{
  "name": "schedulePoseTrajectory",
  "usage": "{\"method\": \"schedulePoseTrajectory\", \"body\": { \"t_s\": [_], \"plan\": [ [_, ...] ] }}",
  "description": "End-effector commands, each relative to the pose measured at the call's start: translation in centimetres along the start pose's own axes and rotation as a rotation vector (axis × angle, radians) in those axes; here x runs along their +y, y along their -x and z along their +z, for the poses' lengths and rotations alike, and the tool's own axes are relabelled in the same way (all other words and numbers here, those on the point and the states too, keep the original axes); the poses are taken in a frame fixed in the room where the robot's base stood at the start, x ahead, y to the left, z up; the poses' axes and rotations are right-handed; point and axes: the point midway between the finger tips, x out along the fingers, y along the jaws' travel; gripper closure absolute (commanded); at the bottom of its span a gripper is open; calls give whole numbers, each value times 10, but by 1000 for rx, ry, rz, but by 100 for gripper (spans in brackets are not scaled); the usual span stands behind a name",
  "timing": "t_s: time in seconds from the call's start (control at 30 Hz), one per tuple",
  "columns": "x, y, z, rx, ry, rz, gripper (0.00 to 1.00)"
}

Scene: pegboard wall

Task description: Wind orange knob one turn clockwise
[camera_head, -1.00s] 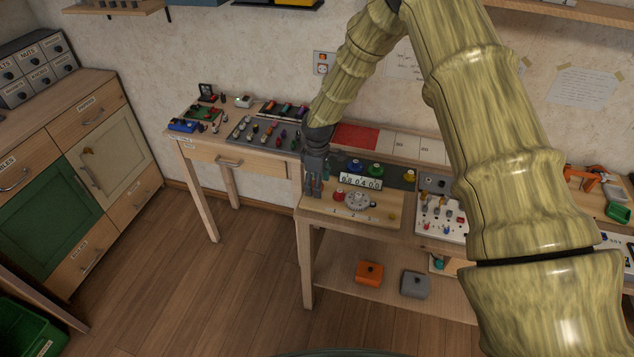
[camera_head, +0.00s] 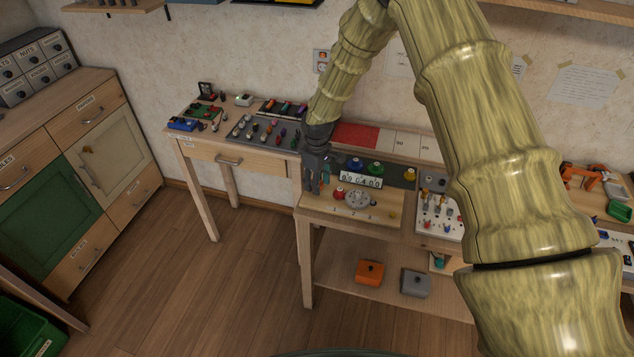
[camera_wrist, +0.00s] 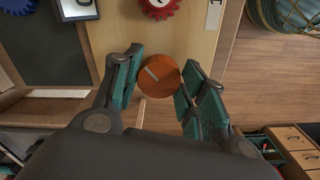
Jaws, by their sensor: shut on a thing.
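The orange knob (camera_wrist: 158,76) is round with a pale line across its face; it shows in the wrist view between my two teal-padded fingers. My gripper (camera_wrist: 160,84) is shut on the knob, one finger on each side. The pale line points toward the upper left in that view. In the head view my gripper (camera_head: 315,190) is at the left end of the workbench board (camera_head: 385,223), pointing down. The knob is hidden behind the fingers there.
A red gear knob (camera_wrist: 158,7) is close to the orange knob; it also shows in the head view (camera_head: 339,194). Beside it are a grey dial (camera_head: 357,199) and a number counter (camera_head: 361,180). Blue, green and yellow knobs stand behind. Orange (camera_head: 369,272) and grey (camera_head: 415,283) boxes sit on the lower shelf.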

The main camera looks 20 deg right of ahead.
Motion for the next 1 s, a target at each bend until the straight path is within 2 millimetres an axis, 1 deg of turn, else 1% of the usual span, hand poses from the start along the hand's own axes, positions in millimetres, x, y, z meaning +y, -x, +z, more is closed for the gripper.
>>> {"method": "schedulePoseTrajectory", "body": {
  "t_s": [0.3,0.5,0.8,1.0],
  "plan": [
    [0,0,-1,1,-296,3,82],
    [0,1,-1,2,-463,3,82],
    [-1,1,-1,2,-637,2,82],
    [-1,1,-1,3,-693,2,82]
  ]
}}
